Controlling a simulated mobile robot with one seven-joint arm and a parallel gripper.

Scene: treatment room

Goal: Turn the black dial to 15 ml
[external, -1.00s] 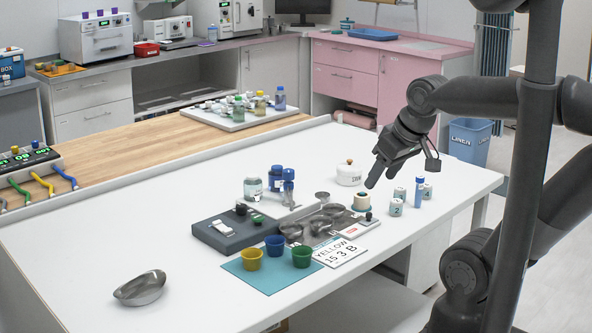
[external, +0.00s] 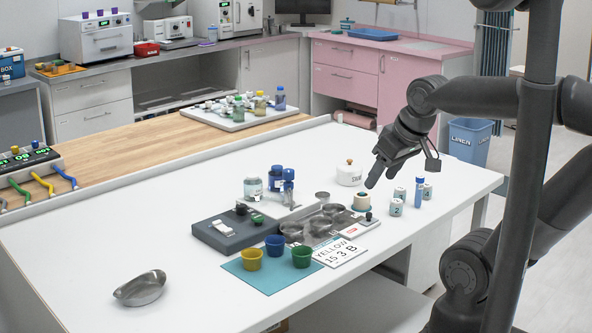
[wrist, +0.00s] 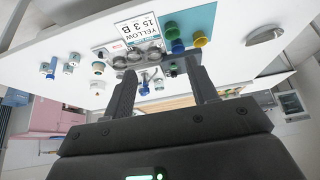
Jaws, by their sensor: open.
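A dark grey box (external: 228,236) lies on the white table. It has a small black dial (external: 241,209), a green dial (external: 257,218) and a white rocker-like part on top. The dial's setting is too small to read. A white card (external: 340,251) in front reads "YELLOW 15 3 B"; it shows inverted in the wrist view (wrist: 138,33). My gripper (external: 373,178) is up and to the right of the box, above the right part of the table, apart from both dials. In the wrist view my gripper (wrist: 161,88) has its two fingers spread, with nothing held between them.
Yellow, blue and green cups (external: 275,246) stand on a teal mat (external: 232,268) before the box. Jars (external: 253,188), metal bowls (external: 320,224) and a small device (external: 361,227) crowd behind and right. Numbered cans (external: 396,207) stand near my gripper. The table's left is mostly clear, except a metal dish (external: 140,288).

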